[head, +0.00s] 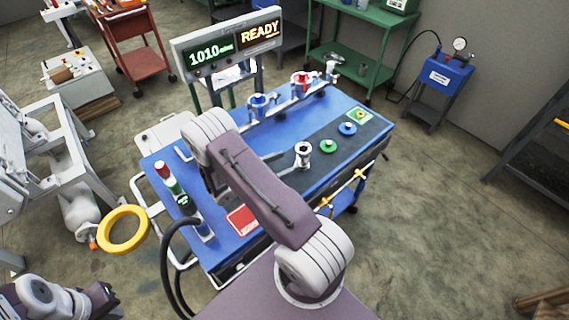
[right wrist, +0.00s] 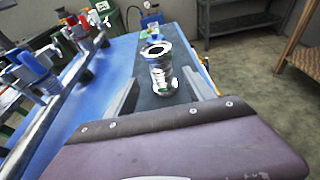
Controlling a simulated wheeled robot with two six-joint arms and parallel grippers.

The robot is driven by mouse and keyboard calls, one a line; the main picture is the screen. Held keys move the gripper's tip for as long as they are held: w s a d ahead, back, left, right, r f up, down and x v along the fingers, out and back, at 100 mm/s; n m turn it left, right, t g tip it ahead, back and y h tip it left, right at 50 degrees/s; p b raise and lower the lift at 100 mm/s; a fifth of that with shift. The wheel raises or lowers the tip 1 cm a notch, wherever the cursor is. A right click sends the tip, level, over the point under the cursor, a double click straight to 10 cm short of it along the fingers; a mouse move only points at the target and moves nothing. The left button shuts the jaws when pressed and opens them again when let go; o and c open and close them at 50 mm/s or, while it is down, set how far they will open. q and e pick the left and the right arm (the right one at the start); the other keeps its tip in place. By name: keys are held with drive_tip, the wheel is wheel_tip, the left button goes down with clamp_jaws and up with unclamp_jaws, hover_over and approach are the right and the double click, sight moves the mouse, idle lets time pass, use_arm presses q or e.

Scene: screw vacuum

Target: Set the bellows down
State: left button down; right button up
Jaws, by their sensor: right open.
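The metallic bellows (head: 302,158) stands upright on the dark strip of the blue table, with its round flange on top. In the right wrist view the bellows (right wrist: 162,72) stands upright ahead, between the lines of my two fingers. My right gripper (right wrist: 161,79) is open, with a finger on either side and a gap to the bellows. I cannot tell how far the fingertips reach along it. In the head view my right arm hides part of the table and most of that gripper. Part of my left arm is at the lower left; its jaws are not clear.
A green disc (head: 328,146), a blue disc (head: 347,128) and a yellow-green square (head: 359,114) lie along the dark strip. Blue (head: 259,105) and red (head: 301,84) fittings stand at the table's back edge. A display reads READY (head: 260,33).

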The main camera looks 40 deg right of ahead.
drive_tip(key=shift+s+a+r+m, duration=0.2)
drive_tip(key=shift+s+m, duration=0.05)
drive_tip(key=shift+m, duration=0.05)
drive_tip(key=s+a+r+m+g+y, duration=0.1)
drive_tip(key=s+a+r+m+y, duration=0.1)
drive_tip(key=s+a+m+y, duration=0.4)
drive_tip(key=s+a+r+m+g+y, duration=0.1)
drive_tip(key=s+a+m+y, duration=0.35)
drive_tip(key=a, duration=0.45)
drive_tip(key=w+a+r+m+t+y, duration=0.3)
drive_tip(key=a+m, duration=0.3)
drive_tip(key=a, duration=0.2)
drive_tip(key=shift+a+r+t+y, duration=0.15)
drive_tip(key=shift+r+t+y, duration=0.35)
drive_tip(key=shift+y, duration=0.15)
drive_tip(key=shift+m, duration=0.25)
drive_tip(key=shift+s, duration=0.15)
